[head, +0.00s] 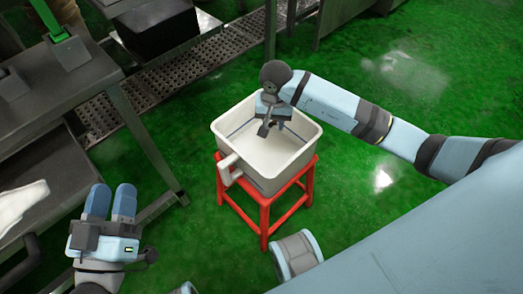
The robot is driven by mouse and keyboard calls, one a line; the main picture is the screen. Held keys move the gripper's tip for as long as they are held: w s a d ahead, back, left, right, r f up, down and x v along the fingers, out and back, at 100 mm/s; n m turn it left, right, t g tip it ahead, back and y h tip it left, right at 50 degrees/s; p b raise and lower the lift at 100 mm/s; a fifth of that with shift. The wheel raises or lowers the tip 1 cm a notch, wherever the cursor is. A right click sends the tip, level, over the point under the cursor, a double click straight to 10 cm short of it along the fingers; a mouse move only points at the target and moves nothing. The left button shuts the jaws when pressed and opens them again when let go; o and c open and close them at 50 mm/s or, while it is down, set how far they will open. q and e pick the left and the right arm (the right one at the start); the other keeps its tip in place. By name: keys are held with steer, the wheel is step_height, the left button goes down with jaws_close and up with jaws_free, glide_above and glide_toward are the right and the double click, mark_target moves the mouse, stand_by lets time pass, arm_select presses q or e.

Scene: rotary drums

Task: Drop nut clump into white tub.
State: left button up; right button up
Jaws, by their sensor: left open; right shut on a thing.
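The white tub (268,165) is a square, open basin standing upright on a red stool (265,215) in the middle of the head view. My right gripper (270,128) reaches in from the right and points down over the far part of the tub's opening. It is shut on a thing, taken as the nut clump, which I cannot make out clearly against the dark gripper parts. The part of the tub's floor that I can see looks empty. My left gripper (110,202) is open and empty at the lower left, with its two blue fingers apart, well away from the tub.
A grey metal table (50,170) stands at the left with a white cloth-like thing (20,203) on it. A black crate (158,32) is at the top left. A perforated metal grating (205,60) crosses the green floor. Floor to the tub's right is clear.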

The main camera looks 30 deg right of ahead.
arm_select(q)
steer(key=shift+r, duration=0.1)
arm_select(e)
steer(key=o, duration=1)
steer(key=shift+c, duration=0.2)
step_height(320, 180, up, 2)
steer(key=shift+r+p, duration=0.25)
steer(key=shift+p, duration=0.2)
arm_select(q)
step_height(320, 180, down, 6)
steer(key=a+g+y+p, duration=0.2)
steer(key=g, duration=0.1)
steer(key=shift+f+y+p, duration=0.2)
steer(key=shift+y+p, duration=0.1)
steer(key=shift+y, duration=0.1)
arm_select(e)
step_height(320, 180, up, 11)
arm_select(q)
steer(key=shift+r, duration=0.1)
arm_select(e)
steer(key=shift+r, duration=0.1)
